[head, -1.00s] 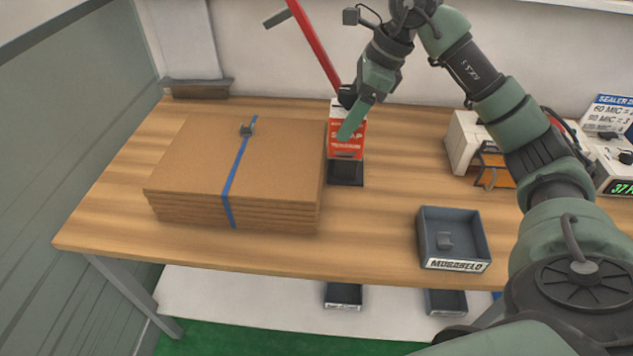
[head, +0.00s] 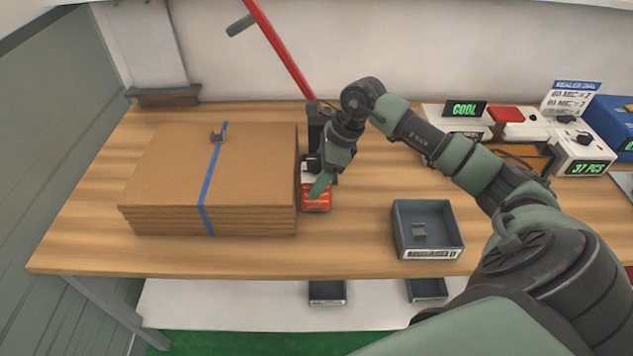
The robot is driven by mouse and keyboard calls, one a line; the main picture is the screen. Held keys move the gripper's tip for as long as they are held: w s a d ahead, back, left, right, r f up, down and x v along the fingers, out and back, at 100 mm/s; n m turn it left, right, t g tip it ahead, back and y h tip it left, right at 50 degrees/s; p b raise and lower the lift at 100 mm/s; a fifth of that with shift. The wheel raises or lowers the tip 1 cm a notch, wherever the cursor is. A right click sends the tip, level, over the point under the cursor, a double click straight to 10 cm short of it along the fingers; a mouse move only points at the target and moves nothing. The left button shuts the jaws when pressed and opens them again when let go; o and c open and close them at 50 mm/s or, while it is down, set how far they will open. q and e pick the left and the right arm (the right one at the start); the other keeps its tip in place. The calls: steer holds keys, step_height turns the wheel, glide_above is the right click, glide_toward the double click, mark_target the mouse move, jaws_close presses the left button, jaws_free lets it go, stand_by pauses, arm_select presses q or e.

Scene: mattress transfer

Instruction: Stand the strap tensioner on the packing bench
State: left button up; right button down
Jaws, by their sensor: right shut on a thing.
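The strap tensioner (head: 316,204), a small red-orange piece with white lettering, is low at the bench, just right of the cardboard stack. It looks upright. My right gripper (head: 318,180) is shut on it from above and hides its upper part. I cannot tell for sure whether its underside touches the packing bench (head: 345,247), which has a wood-grain top. My left gripper is not in view.
The strapped cardboard stack (head: 160,165) is close on the left. A dark post with a long red lever (head: 281,48) stands right behind the tensioner. A grey tray (head: 433,254) lies to the right. Devices with displays (head: 583,168) fill the back right. The bench front middle is clear.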

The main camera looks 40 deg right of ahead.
step_height(320, 180, down, 2)
steer(key=shift+f, duration=0.1)
steer(key=shift+w, duration=0.1)
steer(key=shift+f, duration=0.15)
steer(key=shift+c, duration=1.6)
jaws_free()
steer(key=shift+f, duration=0.1)
